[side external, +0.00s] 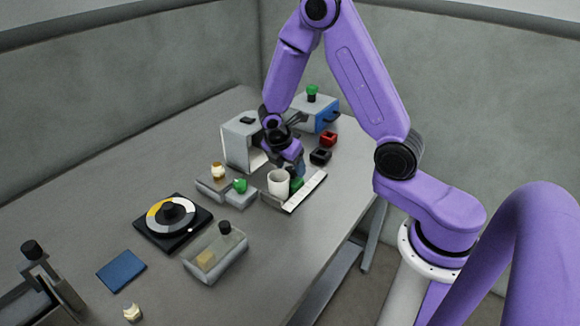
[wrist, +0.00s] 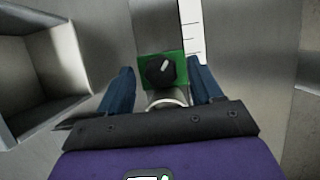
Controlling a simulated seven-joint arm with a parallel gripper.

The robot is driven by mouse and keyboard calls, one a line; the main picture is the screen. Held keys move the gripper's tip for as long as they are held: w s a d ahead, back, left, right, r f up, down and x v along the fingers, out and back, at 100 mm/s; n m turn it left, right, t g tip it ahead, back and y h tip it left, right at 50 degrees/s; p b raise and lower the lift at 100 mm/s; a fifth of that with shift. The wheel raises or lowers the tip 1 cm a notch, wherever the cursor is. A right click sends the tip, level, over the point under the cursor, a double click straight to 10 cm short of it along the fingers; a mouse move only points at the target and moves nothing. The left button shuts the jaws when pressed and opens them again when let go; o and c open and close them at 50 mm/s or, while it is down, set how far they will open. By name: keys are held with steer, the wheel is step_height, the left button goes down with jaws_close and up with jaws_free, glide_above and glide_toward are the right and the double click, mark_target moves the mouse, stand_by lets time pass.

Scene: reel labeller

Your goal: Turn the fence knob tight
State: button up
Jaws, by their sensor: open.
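A black knob (wrist: 161,70) with a white pointer line sits on a green block (wrist: 147,82) in the wrist view. The block is on a track beside a white strip with scale marks (wrist: 190,30). My gripper (wrist: 162,68) is open, with one blue finger to each side of the green block; I cannot tell if either touches it. In the side view my gripper (side external: 293,166) reaches down over the green block (side external: 297,184), and the knob is hidden there. The scale strip shows there too (side external: 309,192).
A white cup (side external: 278,184) stands close beside the green block. An open grey box (side external: 238,143) is behind. A red block (side external: 327,138) and a black block (side external: 320,156) are to the right. A small fixture with a green knob (side external: 240,185) is to the left.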

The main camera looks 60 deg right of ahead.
steer(key=shift+d+f, duration=0.1)
steer(key=shift+f, duration=0.25)
steer(key=c, duration=1.1)
steer(key=shift+o, duration=0.2)
steer(key=shift+w+m+g, duration=0.1)
steer(key=shift+m+g, duration=0.8)
steer(key=shift+m, duration=1.4)
steer(key=o, duration=1.1)
steer(key=shift+c, duration=0.2)
steer(key=v, duration=1.7)
steer(key=shift+d+r, duration=0.25)
steer(key=shift+r, duration=0.15)
